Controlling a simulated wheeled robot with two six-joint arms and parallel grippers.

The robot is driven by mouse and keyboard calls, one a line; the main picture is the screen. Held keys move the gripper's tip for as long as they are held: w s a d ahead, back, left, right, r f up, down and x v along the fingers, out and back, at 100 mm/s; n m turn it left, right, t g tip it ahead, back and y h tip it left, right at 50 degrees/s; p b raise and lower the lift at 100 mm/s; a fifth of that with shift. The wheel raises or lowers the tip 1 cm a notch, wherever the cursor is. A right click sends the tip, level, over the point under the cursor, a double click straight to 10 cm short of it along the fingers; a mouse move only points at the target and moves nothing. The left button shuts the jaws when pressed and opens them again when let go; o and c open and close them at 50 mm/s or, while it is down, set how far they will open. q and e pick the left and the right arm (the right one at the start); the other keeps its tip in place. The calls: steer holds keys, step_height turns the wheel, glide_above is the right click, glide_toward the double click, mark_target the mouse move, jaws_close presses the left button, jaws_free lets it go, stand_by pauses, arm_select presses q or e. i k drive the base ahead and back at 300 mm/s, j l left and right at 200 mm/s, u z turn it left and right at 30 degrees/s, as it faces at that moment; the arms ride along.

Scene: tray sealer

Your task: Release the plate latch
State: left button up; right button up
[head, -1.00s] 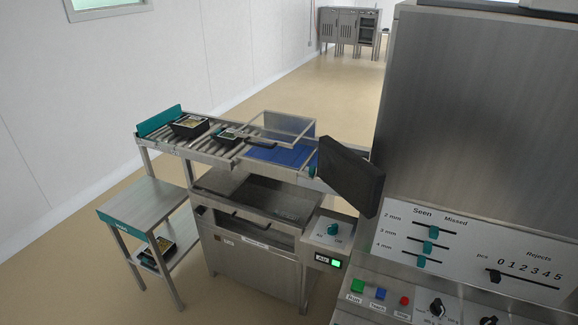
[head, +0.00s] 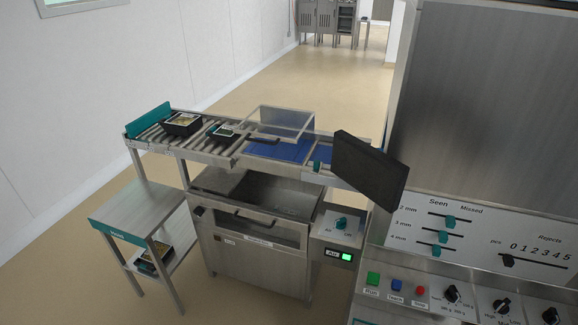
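The steel tray sealer (head: 258,262) stands in the middle of the head view, with a dark handle (head: 252,217) across its front and an open-looking recess above. A small dark knob (head: 199,211) sits at its front left corner; I cannot tell whether this is the plate latch. A side panel carries a teal rotary knob (head: 341,223) and a lit green indicator (head: 346,257). Neither of my grippers is in view.
A roller conveyor (head: 150,140) with black trays (head: 182,123) runs behind the sealer. A steel side table (head: 125,210) stands left. A black slab-like panel (head: 368,172) hides the conveyor's right end. A large steel cabinet with a control panel (head: 480,240) fills the right.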

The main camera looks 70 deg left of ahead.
mark_target(317, 165)
steer(key=u, duration=2.2)
steer(key=k+z, duration=0.1)
steer(key=k, duration=0.55)
steer(key=z, duration=1.15)
steer(key=i+j, duration=0.1)
steer(key=j, duration=0.35)
steer(key=i+j, duration=0.15)
steer(key=j, duration=0.3)
steer(key=i+j, duration=0.1)
steer(key=j, duration=0.35)
steer(key=i+j, duration=0.15)
steer(key=j, duration=0.35)
steer(key=i+j, duration=0.1)
steer(key=j, duration=0.35)
steer(key=i+j, duration=0.15)
steer(key=j, duration=0.3)
steer(key=i+j, duration=0.1)
steer(key=j, duration=0.35)
steer(key=i+j, duration=0.15)
steer(key=j, duration=0.3)
